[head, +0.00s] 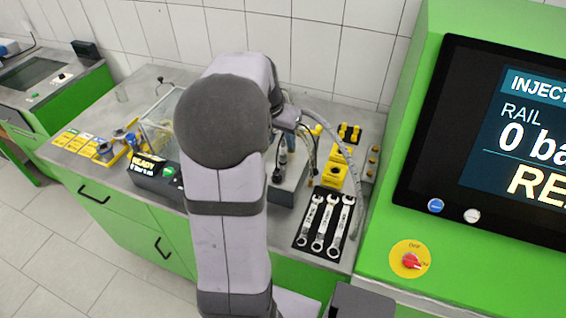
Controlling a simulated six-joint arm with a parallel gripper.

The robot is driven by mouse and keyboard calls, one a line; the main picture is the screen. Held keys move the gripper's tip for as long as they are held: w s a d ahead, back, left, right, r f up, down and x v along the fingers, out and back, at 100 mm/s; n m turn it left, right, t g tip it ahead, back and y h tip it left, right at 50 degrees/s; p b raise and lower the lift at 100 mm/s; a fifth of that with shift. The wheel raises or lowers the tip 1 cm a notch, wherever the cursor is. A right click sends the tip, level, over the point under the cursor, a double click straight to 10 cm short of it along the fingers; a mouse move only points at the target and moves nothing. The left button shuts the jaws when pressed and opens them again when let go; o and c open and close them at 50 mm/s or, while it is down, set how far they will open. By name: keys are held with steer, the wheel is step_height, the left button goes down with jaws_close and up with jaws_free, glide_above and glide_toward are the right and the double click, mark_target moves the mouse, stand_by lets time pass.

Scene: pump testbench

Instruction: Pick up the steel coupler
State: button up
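I cannot pick out the steel coupler with certainty in the head view. Small metallic parts stand around the yellow and blue fixture (130,140) at the left of the bench, too small to identify. My arm covers the middle of the bench. Its wrist is bent down behind the elbow, over the pump area. My gripper (291,141) is mostly lost among dark parts and cables there. I cannot see its fingertips clearly, or whether it holds anything.
Three wrenches (324,224) lie on a dark mat at the front right. Yellow blocks (335,172) and hoses stand behind them. A clear box (160,125) and a READY display (151,172) are left of my arm. A large screen (500,140) bounds the right.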

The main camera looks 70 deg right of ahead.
mark_target(282, 154)
steer(key=a+f+m+b, duration=0.1)
steer(key=b, duration=0.1)
steer(key=shift+w+a+f+b, duration=0.15)
steer(key=shift+a+b, duration=0.05)
steer(key=shift+b, duration=0.1)
steer(key=shift+a+r+m+g+h+b, duration=0.3)
steer(key=shift+a+m+g+b, duration=0.1)
steer(key=shift+m+b, duration=0.1)
steer(key=shift+d+p+x, duration=0.2)
steer(key=shift+p+x, duration=1.5)
steer(key=shift+x, duration=2)
steer(key=shift+r, duration=0.1)
jaws_close()
